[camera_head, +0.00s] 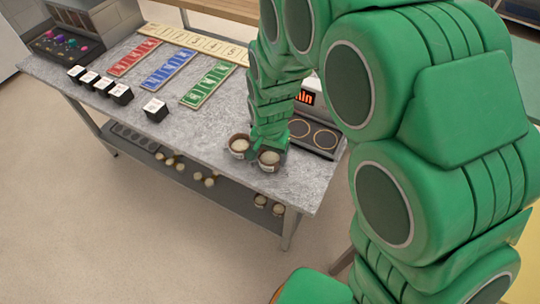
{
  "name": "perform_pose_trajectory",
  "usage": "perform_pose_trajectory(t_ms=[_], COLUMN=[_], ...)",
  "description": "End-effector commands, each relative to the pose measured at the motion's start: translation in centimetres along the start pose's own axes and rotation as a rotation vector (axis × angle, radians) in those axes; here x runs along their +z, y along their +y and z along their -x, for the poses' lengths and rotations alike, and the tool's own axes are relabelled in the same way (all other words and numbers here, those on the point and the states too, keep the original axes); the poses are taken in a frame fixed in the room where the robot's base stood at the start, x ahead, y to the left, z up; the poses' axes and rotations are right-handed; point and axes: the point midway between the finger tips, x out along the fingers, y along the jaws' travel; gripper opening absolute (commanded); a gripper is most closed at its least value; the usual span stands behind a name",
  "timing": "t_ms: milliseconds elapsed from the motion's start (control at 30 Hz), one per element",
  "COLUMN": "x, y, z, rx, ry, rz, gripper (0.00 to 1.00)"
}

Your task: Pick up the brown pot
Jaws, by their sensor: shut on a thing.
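Two small round brown pots with pale contents are near the front right of the grey worktop (215,150). One is the left brown pot (239,146); the right brown pot (269,159) is close beside it. My green gripper (268,147) is low over the worktop at these pots, shut on a brown pot. It appears to be the right one, directly at its tip. The fingertips are mostly hidden by the arm's end, and I cannot tell whether the pot touches the worktop.
A hob-like unit with round plates (315,136) stands right behind the gripper. Red, blue and green panels (208,84) lie further back. Several black cubes with white tops (155,109) stand at left. Several small items are on the lower shelf (190,175).

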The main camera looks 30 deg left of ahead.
Motion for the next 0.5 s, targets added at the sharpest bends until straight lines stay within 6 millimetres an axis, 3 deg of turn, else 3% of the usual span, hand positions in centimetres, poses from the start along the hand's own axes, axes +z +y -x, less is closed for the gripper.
perform_pose_trajectory(t_ms=[233,500], x=[-0.1,2.2], y=[-0.1,1.6], z=[3.2,6.0], rx=[-0.005,-0.001], ry=[0.008,0.004], rz=[0.000,0.001], gripper=[0.37,0.37])
